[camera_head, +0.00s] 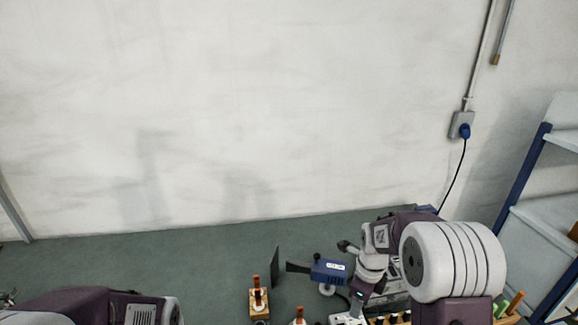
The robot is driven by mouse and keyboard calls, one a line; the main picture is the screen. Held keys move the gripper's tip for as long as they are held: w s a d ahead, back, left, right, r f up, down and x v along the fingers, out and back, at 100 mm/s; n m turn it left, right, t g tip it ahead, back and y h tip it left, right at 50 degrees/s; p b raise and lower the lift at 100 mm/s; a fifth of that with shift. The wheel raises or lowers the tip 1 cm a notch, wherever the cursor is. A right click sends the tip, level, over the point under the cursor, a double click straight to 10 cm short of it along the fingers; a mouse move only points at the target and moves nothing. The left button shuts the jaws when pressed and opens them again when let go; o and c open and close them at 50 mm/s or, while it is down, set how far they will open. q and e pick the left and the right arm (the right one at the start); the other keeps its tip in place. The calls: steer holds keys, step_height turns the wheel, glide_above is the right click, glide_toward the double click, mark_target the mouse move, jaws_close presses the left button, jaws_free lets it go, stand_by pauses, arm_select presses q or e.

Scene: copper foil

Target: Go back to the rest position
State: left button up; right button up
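My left arm (95,308) shows only as a purple and white link at the bottom left edge, and its gripper is outside the picture. My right arm (455,262) shows at the lower right as a large white ringed joint with purple links and a smaller white and purple section to its left. I cannot make out the fingers of my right gripper. I see nothing held by either arm.
A blue device with a dark nozzle (330,271) sits left of my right arm. A dark upright plate (275,268) and a small wooden stand (259,298) are nearby. A blue-framed shelf (540,215) stands right.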

steer(key=s+a+n, duration=0.2)
steer(key=s+n, duration=0.5)
steer(key=n, duration=0.5)
steer(key=s+a+n, duration=0.3)
steer(key=s+n, duration=0.4)
steer(key=n, duration=0.6)
steer(key=shift+s+a+f, duration=0.15)
steer(key=shift+f, duration=0.05)
